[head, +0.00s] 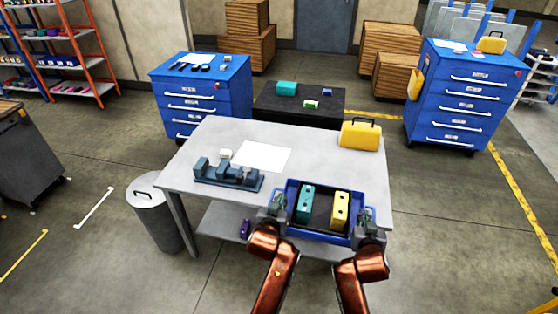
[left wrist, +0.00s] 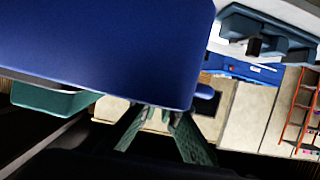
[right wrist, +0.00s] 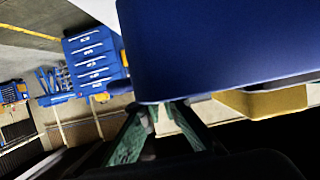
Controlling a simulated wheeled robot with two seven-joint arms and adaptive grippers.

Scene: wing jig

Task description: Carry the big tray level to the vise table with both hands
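The big blue tray (head: 320,237) is between my two grippers at the front right of the grey vise table (head: 205,143). It looks about level; I cannot tell whether it touches the tabletop. A teal block (head: 305,203) and a yellow block (head: 341,210) stand in it. My left gripper (head: 277,204) is closed at the tray's left end, and my right gripper (head: 370,230) at its right end. The tray wall fills much of the left wrist view (left wrist: 110,50) and right wrist view (right wrist: 220,50), partly hiding the fingertips' contact.
A blue-grey vise (head: 228,175) is on the table left of the tray. A white sheet (head: 262,156) lies behind it, and a yellow toolbox (head: 360,135) stands at the back right. A grey bin (head: 155,205) is left of the table. A purple object (head: 245,228) lies on the lower shelf.

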